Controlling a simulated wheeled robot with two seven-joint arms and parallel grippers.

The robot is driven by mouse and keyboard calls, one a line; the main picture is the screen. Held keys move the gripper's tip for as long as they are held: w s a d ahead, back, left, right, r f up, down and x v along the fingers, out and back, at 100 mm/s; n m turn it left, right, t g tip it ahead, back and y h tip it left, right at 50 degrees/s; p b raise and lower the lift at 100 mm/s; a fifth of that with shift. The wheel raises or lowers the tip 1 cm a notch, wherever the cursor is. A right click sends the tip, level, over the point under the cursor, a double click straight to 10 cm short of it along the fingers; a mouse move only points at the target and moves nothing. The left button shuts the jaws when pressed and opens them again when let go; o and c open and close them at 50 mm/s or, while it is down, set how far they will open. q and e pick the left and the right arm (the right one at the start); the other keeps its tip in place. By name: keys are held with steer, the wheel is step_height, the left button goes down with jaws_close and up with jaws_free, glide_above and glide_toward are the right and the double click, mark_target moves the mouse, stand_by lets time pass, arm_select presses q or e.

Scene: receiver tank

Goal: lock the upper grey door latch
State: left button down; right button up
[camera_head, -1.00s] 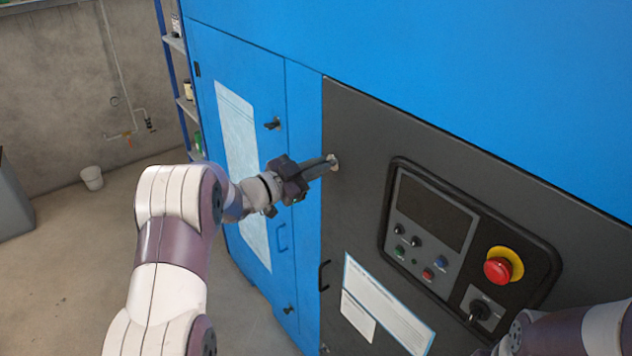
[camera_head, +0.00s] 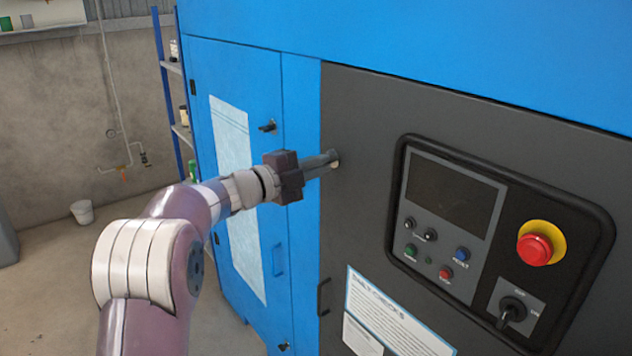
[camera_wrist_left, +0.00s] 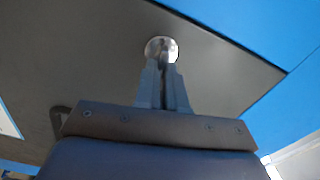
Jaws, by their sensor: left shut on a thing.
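The upper grey door latch (camera_wrist_left: 161,46) is a small round metal piece near the upper left of the dark grey door (camera_head: 365,120). In the head view only a sliver of the latch (camera_head: 337,162) shows past the fingertips. My left gripper (camera_head: 330,159) reaches it from the left, with its fingers pointing at the door. In the left wrist view the gripper (camera_wrist_left: 165,62) is shut on the middle of the latch, with the round plate showing around the fingertips. The part between the fingers is hidden. My right gripper is out of view.
A control panel (camera_head: 500,225) with a red emergency button (camera_head: 535,249) and a black rotary switch (camera_head: 512,310) is to the right. A black door handle (camera_head: 323,297) is below the latch. The blue door (camera_head: 240,75) on the left has a black latch (camera_head: 267,126).

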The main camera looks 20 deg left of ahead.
arm_select(q)
steer(key=shift+f+m+b, duration=0.15)
steer(key=shift+m+b, duration=1.05)
steer(key=c, duration=1.3)
jaws_free()
steer(key=shift+d, duration=0.1)
steer(key=shift+o, duration=0.4)
steer(key=shift+s, duration=0.1)
steer(key=b+v, duration=0.2)
steer(key=v, duration=1)
steer(key=shift+s+a, duration=0.25)
